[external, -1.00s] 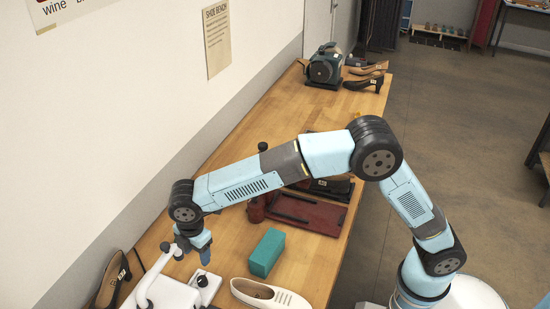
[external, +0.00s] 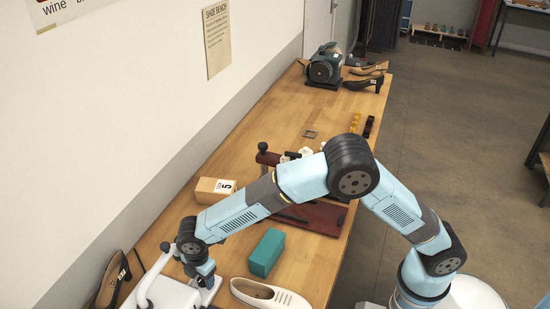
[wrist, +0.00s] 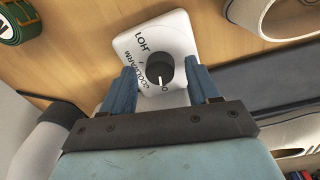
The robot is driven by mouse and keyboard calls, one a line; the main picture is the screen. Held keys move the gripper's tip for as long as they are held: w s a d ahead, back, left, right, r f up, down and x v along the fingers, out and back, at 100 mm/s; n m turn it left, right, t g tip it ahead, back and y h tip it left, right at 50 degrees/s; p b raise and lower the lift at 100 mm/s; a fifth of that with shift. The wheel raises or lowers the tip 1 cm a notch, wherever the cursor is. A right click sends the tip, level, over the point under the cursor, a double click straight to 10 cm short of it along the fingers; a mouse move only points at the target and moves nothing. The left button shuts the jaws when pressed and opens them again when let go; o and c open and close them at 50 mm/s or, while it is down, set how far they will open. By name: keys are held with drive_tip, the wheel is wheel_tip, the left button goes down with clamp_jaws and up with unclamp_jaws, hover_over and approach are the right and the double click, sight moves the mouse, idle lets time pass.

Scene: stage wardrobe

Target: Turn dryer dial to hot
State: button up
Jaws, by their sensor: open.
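A white dial plate (wrist: 178,38) lies on the bench in the wrist view, printed with HOT, WARM, COOL and a partly hidden label. Its round black dial (wrist: 160,66) has a white pointer mark toward the bottom of the picture, away from the HOT lettering. My gripper (wrist: 160,72) is open, with one blue finger on each side of the dial and gaps visible between. In the external view my gripper (external: 207,277) is low over the plate, which it largely hides. The white dryer (external: 170,291) stands just left of it.
A teal block (external: 266,252) and a cream shoe (external: 268,296) are close to the right of my gripper. A dark heeled shoe (external: 109,281) is at the left by the wall. A box marked 5 (external: 214,190) and a dark red stand (external: 312,217) are farther back.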

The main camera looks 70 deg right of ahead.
drive_tip(key=shift+f, duration=0.15)
drive_tip(key=c, duration=1)
